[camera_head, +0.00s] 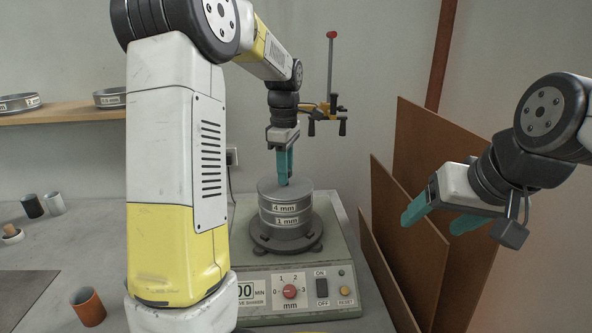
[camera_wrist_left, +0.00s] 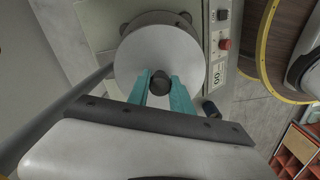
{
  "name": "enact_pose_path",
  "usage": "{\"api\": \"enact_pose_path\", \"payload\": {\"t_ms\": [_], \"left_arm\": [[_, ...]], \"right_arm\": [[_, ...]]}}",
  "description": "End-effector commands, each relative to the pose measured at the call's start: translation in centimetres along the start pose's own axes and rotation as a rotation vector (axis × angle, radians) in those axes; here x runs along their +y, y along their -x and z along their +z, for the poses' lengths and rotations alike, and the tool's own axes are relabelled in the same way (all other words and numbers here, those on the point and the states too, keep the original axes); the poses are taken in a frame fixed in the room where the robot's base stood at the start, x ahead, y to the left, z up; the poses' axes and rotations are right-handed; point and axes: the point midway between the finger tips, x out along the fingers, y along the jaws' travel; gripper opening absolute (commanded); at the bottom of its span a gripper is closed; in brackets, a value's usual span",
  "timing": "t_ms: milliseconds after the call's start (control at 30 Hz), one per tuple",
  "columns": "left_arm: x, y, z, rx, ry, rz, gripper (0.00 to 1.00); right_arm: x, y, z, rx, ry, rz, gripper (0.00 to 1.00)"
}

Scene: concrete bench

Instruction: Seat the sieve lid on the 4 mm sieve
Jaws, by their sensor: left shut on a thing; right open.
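The sieve lid is a grey disc with a dark knob; in the left wrist view the sieve lid (camera_wrist_left: 155,55) fills the middle. In the head view the sieve lid (camera_head: 268,186) is at the top of the sieve stack. The 4 mm sieve (camera_head: 284,208) is directly under it, above the 1 mm sieve (camera_head: 285,221). My left gripper (camera_head: 284,182) points down and is shut on the lid's knob (camera_wrist_left: 160,83). Whether the lid touches the sieve rim all round I cannot tell. My right gripper (camera_head: 434,221) is open and empty, at the right, away from the stack.
The stack stands on a sieve shaker (camera_head: 260,284) with a control panel. Brown boards (camera_head: 405,245) lean at the right, behind my right gripper. An orange cup (camera_head: 88,307) stands at the lower left. A wooden shelf (camera_head: 70,115) holds other sieves. A stand with a clamp (camera_head: 331,85) rises behind.

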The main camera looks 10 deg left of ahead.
Motion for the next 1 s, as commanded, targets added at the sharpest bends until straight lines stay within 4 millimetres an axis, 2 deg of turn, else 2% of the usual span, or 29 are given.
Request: {"api": "enact_pose_path", "payload": {"t_ms": [300, 333, 433, 467, 800, 1000], "left_arm": [[0.0, -0.1, 0.0, 0.000, 0.000, 0.001, 0.00], [0.0, -0.1, 0.0, 0.000, 0.000, 0.001, 0.28], [0.0, -0.1, 0.0, 0.000, 0.000, 0.001, 0.48], [0.0, -0.1, 0.0, 0.000, 0.000, 0.001, 0.52], [0.0, 0.1, 0.0, 0.000, 0.000, 0.001, 0.52], [0.1, 3.0, 0.0, 0.000, 0.000, 0.005, 0.52]], "right_arm": [[0.0, 0.0, 0.0, 0.000, 0.000, 0.000, 0.70], [0.0, 0.0, 0.0, 0.000, 0.000, 0.000, 0.70], [0.0, 0.0, 0.0, 0.000, 0.000, 0.000, 0.70], [0.0, 0.0, 0.0, 0.000, 0.000, 0.000, 0.70], [0.0, 0.0, 0.0, 0.000, 0.000, 0.000, 0.70], [0.0, 0.0, 0.0, 0.000, 0.000, 0.000, 0.70]]}}
